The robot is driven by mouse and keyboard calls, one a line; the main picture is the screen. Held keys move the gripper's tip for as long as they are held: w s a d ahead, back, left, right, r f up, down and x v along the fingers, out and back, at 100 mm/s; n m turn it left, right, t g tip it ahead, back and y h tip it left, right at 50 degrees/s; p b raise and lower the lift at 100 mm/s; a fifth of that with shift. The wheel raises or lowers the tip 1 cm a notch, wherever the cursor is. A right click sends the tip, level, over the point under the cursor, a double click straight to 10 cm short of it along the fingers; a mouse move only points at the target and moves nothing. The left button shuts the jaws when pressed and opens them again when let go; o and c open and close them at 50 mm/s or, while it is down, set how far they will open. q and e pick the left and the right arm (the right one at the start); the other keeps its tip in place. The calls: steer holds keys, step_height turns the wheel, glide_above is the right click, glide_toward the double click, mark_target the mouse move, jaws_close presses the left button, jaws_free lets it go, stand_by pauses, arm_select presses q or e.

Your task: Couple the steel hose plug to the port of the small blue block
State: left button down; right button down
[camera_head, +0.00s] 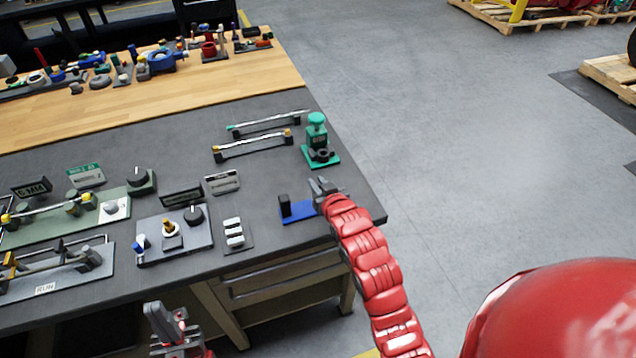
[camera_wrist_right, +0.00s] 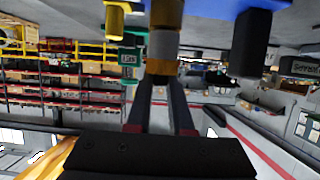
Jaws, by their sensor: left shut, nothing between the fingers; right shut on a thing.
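The small blue block (camera_head: 299,211) lies near the right front corner of the dark bench, with a black post on its left part. My right gripper (camera_head: 322,187) is at its right end, seen from above. In the right wrist view, which is upside down, my right gripper (camera_wrist_right: 160,102) is shut on the steel hose plug (camera_wrist_right: 162,46), a grey collar between brass-coloured bands. The blue block (camera_wrist_right: 205,8) and its black post (camera_wrist_right: 250,45) show beside it. I cannot tell whether the plug touches the port. My left gripper (camera_head: 166,322) is shut and empty in front of the bench.
A green device (camera_head: 318,140) stands behind the right gripper near the bench's right edge.

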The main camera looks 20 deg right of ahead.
steer(key=shift+f, duration=0.15)
steer(key=c, duration=0.7)
jaws_free()
steer(key=shift+c, duration=0.2)
steer(key=shift+s, duration=0.5)
steer(key=p+v, duration=1)
steer(key=v, duration=0.6)
steer(key=shift+s+r, duration=0.2)
steer(key=shift+r, duration=0.15)
steer(key=shift+d, duration=0.1)
